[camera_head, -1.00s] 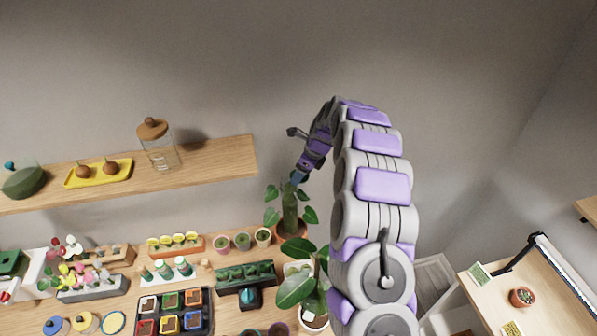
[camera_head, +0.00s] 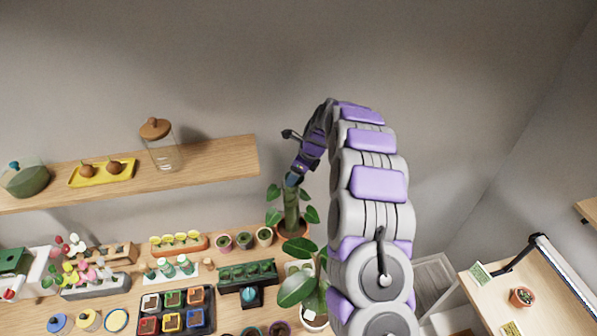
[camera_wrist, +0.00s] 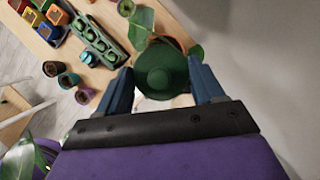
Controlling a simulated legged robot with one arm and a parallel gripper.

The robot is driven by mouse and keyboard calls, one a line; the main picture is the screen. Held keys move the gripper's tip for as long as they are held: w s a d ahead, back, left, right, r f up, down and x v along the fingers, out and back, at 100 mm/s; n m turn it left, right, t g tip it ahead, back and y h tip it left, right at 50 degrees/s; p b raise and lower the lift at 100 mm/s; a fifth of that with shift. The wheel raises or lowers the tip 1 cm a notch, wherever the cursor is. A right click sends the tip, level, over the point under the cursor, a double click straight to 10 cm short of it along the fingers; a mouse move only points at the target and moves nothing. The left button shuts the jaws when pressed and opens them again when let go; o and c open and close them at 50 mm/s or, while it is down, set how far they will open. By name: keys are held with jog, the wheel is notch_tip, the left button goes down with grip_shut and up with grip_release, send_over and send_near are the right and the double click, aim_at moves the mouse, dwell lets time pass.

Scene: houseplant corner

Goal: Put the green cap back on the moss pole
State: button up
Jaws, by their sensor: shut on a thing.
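My gripper (camera_wrist: 158,88) has its two blue fingers shut on the green cap (camera_wrist: 160,76), a round dark-green disc seen from above in the wrist view. In the head view my gripper (camera_head: 292,181) points down at the top of the moss pole (camera_head: 291,205). The pole stands upright among green leaves in a terracotta pot (camera_head: 293,231). The cap is hard to make out in the head view. In the wrist view it hides the pole, so I cannot tell whether it touches the pole top.
A wooden shelf (camera_head: 220,162) with a glass jar (camera_head: 163,154) is left of my arm. Below, the table holds a green planter (camera_head: 248,273), a seedling tray (camera_head: 174,312) and small pots. Another leafy plant (camera_head: 298,290) stands in front of the pole's pot.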

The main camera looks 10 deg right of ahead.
jog(key=shift+a, duration=1.3)
jog(key=shift+d+p, duration=0.3)
jog(key=shift+d, duration=1.05)
jog(key=o, duration=0.8)
jog(key=shift+d, duration=0.15)
jog(key=shift+o, duration=1.3)
jog(key=shift+a, duration=0.3)
jog(key=shift+o, duration=0.4)
jog(key=shift+a, duration=0.4)
jog(key=shift+d, duration=0.35)
jog(key=shift+d+r+p, duration=0.2)
jog(key=shift+r+p, duration=0.25)
jog(key=shift+r, duration=0.2)
jog(key=shift+a+r+p, duration=0.2)
jog(key=shift+r, duration=0.35)
jog(key=shift+a+r+p, duration=0.2)
jog(key=shift+r, duration=0.3)
jog(key=shift+d+r, duration=0.25)
jog(key=shift+r, duration=1.55)
jog(key=shift+a, duration=0.1)
